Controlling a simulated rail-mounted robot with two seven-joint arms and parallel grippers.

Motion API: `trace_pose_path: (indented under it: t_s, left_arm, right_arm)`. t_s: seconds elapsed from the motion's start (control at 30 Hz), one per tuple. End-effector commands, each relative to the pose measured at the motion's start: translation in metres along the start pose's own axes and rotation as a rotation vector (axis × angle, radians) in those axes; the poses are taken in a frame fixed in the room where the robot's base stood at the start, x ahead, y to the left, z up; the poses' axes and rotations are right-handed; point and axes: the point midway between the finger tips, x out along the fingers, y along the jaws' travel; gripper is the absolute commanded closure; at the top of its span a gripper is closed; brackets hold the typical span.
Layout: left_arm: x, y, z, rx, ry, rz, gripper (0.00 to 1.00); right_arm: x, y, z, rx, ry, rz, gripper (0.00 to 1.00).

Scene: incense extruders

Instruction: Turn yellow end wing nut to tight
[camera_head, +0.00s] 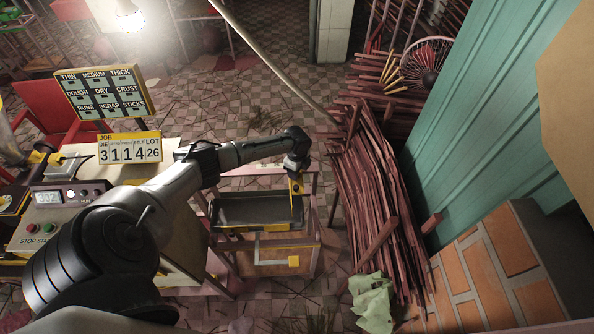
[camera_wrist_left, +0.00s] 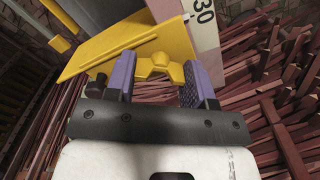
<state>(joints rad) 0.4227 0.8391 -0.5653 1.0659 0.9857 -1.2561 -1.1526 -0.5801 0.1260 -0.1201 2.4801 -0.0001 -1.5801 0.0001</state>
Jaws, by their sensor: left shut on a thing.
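The yellow wing nut (camera_wrist_left: 174,74) is in the left wrist view, with its wings spanning between the two purple fingers of my left gripper (camera_wrist_left: 159,67). The gripper is shut on it. Behind the nut is a flat yellow end plate (camera_wrist_left: 120,45), next to a pale scale strip (camera_wrist_left: 204,14) marked 30. In the head view my left arm reaches across to the right end of a tray frame (camera_head: 250,228). The left gripper (camera_head: 297,182) points down at its yellow end there. The nut itself is too small to make out in that view. My right gripper is not in view.
Bundles of reddish-brown sticks (camera_head: 375,190) lean and lie to the right of the frame. A teal corrugated wall (camera_head: 480,110) and a brick block (camera_head: 490,260) stand further right. A control box (camera_head: 62,205) and a job sign (camera_head: 130,148) are at the left.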

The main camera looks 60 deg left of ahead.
Motion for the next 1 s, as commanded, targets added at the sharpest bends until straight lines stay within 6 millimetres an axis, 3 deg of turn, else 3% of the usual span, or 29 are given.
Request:
trace_pose_path:
  t_s: [0.6, 1.0]
  left_arm:
    - [0.001, 0.000, 0.000, 0.556, 0.000, -0.001, 0.75]
    - [0.000, 0.000, 0.000, 0.767, 0.000, 0.000, 0.75]
  right_arm:
    - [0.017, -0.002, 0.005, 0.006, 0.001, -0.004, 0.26]
    - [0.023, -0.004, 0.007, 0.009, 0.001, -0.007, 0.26]
